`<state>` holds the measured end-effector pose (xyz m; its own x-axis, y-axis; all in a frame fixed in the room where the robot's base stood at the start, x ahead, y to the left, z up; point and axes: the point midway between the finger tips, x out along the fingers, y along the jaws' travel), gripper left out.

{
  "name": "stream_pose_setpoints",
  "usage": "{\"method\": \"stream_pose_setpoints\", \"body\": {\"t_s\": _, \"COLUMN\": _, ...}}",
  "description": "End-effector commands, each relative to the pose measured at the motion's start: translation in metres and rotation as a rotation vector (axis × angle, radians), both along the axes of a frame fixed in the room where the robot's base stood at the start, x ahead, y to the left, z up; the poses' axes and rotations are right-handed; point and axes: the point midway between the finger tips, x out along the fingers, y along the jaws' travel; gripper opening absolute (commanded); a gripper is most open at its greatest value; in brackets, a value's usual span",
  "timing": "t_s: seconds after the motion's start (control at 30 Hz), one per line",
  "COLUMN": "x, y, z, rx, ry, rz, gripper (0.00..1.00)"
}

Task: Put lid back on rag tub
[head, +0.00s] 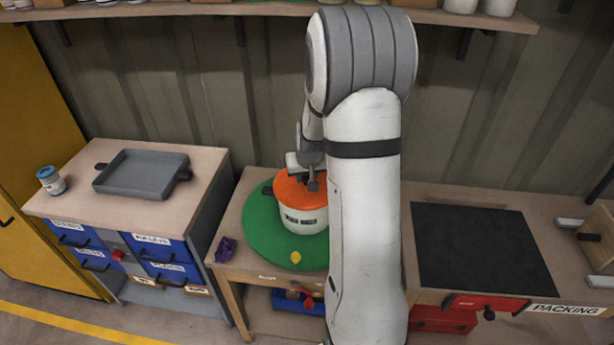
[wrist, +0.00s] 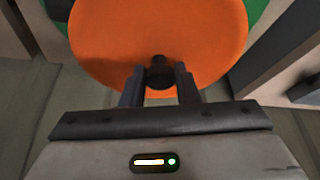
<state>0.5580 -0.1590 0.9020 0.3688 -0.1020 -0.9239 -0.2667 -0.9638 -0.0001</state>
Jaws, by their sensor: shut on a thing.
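The rag tub (head: 301,218) is a white round tub with dark marks on its front, standing on a round green mat (head: 262,233). The orange lid (head: 290,188) is over the tub's top; I cannot tell whether it is fully seated. My gripper (head: 313,184) is above the lid, partly hidden by my arm. In the wrist view my gripper (wrist: 160,86) is shut on the lid's dark knob (wrist: 159,66), and the orange lid (wrist: 160,28) fills the upper middle. The tub itself is hidden beneath the lid in that view.
A purple rag (head: 226,249) and a small yellow thing (head: 295,257) lie near the tub. A black mat (head: 480,250) lies clear at right. A shelf (head: 180,10) runs above.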

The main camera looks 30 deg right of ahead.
Motion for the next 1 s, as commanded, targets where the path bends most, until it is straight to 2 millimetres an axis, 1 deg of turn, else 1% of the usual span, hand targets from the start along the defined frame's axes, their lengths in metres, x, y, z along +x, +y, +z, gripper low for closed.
{"method": "stream_pose_setpoints", "body": {"t_s": 0.1, "x": 0.0, "y": -0.0001, "z": 0.0002, "rx": 0.0, "ry": 0.0, "rz": 0.0, "gripper": 0.05}}
{"method": "stream_pose_setpoints", "body": {"t_s": 0.13, "x": 0.0, "y": -0.0001, "z": 0.0002, "rx": 0.0, "ry": 0.0, "rz": 0.0, "gripper": 0.29}}
{"method": "stream_pose_setpoints", "body": {"t_s": 0.43, "x": -0.0001, "y": -0.0001, "z": 0.0001, "rx": 0.0, "ry": 0.0, "rz": 0.0, "gripper": 0.53}}
{"method": "stream_pose_setpoints", "body": {"t_s": 0.6, "x": -0.0002, "y": 0.0, "z": -0.0001, "rx": 0.0, "ry": 0.0, "rz": 0.0, "gripper": 0.54}}
{"method": "stream_pose_setpoints", "body": {"t_s": 0.87, "x": -0.0002, "y": 0.0, "z": -0.0001, "rx": 0.0, "ry": 0.0, "rz": 0.0, "gripper": 0.75}}
{"method": "stream_pose_setpoints", "body": {"t_s": 1.0, "x": -0.0001, "y": -0.0001, "z": 0.0, "rx": 0.0, "ry": 0.0, "rz": 0.0, "gripper": 0.75}}
